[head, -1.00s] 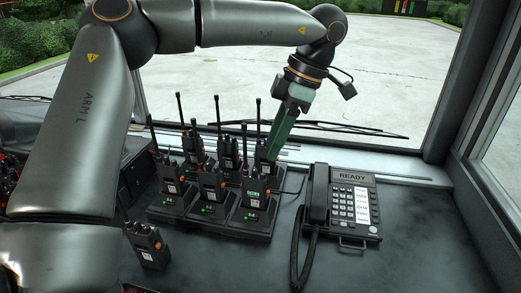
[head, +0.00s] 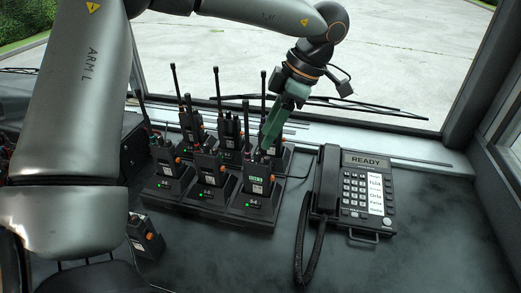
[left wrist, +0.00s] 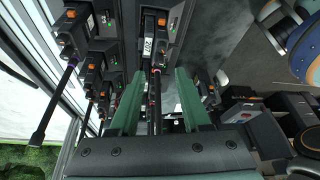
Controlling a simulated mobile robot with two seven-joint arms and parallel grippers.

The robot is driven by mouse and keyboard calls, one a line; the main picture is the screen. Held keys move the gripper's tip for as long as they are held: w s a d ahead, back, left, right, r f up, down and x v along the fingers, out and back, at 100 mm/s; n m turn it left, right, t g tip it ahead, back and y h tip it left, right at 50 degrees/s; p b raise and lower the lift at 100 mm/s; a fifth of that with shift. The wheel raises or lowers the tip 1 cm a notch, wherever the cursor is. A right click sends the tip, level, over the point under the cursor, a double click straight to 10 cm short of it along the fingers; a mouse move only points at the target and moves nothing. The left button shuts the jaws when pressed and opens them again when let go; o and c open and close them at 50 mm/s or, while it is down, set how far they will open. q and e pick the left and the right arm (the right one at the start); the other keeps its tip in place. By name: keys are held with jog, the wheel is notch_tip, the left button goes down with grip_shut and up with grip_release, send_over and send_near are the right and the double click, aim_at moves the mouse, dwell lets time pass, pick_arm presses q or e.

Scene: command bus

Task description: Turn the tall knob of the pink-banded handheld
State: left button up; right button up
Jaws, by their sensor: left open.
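Several black handheld radios stand upright in a charger block (head: 190,207) on the dash. My left gripper (head: 269,140) is open above the charger's right end, at the back-right handheld (head: 281,158), which it partly hides. In the left wrist view the left gripper (left wrist: 157,85) has one finger on each side of a thin antenna, without visibly closing on it. That antenna belongs to a handheld with a white label (left wrist: 149,46). A purplish band shows on the antenna of the handheld at its left (left wrist: 73,62). My right gripper is not in view.
A desk phone (head: 362,196) labelled READY, with a coiled cord, stands right of the charger. Tall antennas rise around the left gripper. The windscreen lies behind, and the dash right of the phone is clear.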

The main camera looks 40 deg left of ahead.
aim_at(258, 153)
pick_arm(q)
jog(key=x, duration=0.5)
grip_shut()
dwell(0.3)
